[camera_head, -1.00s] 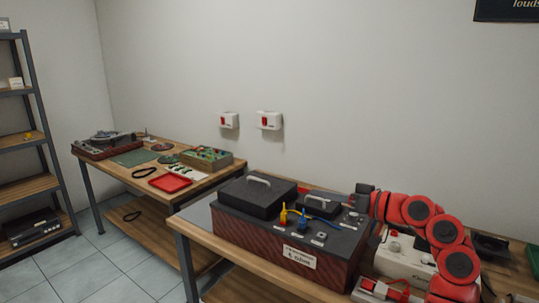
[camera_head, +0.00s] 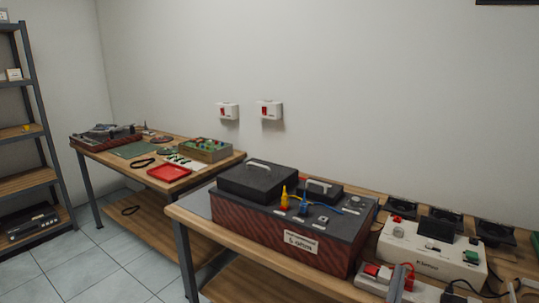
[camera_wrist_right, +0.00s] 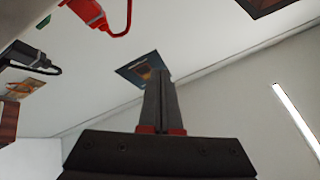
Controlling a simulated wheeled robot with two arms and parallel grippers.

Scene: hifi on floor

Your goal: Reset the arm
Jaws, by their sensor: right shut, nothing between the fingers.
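My right gripper (camera_wrist_right: 161,76) shows in the right wrist view, its two dark fingers pressed together with nothing between them. Red parts sit at the finger bases. The fingers point up in that view, in front of the pale wall. In the head view a grey upright piece stands at the lower right, near the small white box with a red switch (camera_head: 376,271); I cannot tell if it is part of my gripper. My left gripper is in neither view.
Cables lie at the lower right corner. A second bench holds a red tray (camera_head: 168,173). A shelf rack (camera_head: 25,185) stands left.

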